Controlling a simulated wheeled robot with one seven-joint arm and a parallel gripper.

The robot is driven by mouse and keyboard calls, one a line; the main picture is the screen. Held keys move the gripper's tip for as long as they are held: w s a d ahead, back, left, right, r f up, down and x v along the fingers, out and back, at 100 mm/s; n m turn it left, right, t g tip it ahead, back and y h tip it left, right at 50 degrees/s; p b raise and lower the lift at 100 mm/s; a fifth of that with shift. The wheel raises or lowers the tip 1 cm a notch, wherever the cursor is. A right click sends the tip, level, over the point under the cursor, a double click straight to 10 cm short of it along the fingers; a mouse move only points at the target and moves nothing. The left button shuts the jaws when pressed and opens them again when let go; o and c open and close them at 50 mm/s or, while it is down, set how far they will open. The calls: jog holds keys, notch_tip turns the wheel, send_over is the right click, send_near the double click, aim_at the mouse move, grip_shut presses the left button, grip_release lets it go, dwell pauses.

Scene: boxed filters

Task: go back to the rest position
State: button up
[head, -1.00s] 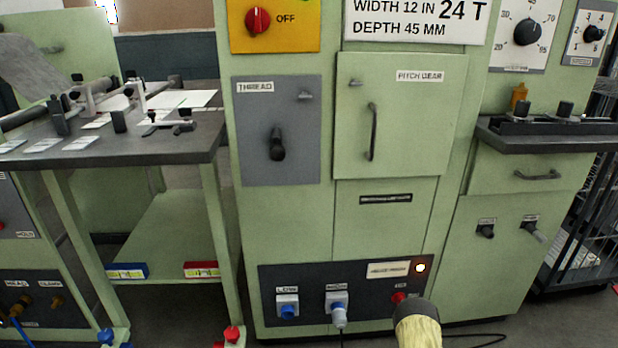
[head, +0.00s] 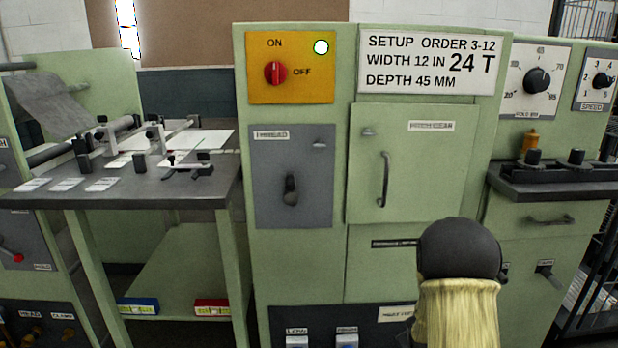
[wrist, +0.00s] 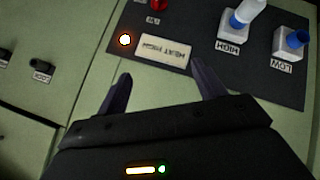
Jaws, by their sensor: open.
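My gripper (wrist: 162,88) shows in the wrist view with its two dark fingers apart and nothing between them. It faces the dark lower panel of the green machine, by the HEAT HIGH label (wrist: 165,52) and a lit orange lamp (wrist: 125,40). In the head view, part of my arm, black on top and pale yellow below, rises at the lower right in front of the machine. The fingers are hidden there.
The HIGH socket (wrist: 233,27) holds a white plug; the LOW socket (wrist: 290,42) has a blue front. The PITCH GEAR door (head: 405,165) is shut. A side table (head: 130,185) with rollers stands left. A dark shelf (head: 560,180) juts out right.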

jog(key=s+a+r+m+g+y+p, duration=0.1)
jog(key=s+a+r+g, duration=0.1)
jog(key=s+a+r, duration=0.45)
jog(key=s+a+r+m+g+y+p, duration=0.1)
jog(key=s+a+r+m+g, duration=0.15)
jog(key=s, duration=0.65)
jog(key=s+a+r+m+g+y+p, duration=0.1)
jog(key=s+a+r+g, duration=0.1)
jog(key=s+a+r, duration=0.45)
jog(key=w+d+p+v, duration=0.1)
jog(key=w+p+v, duration=0.2)
jog(key=p+v, duration=1.4)
jog(key=w+r+p+v, duration=0.1)
jog(key=w+p+v, duration=0.1)
jog(key=p+v, duration=1.6)
jog(key=shift+w+d+r+p, duration=0.2)
jog(key=shift+w+d+p, duration=0.2)
jog(key=shift+p, duration=0.7)
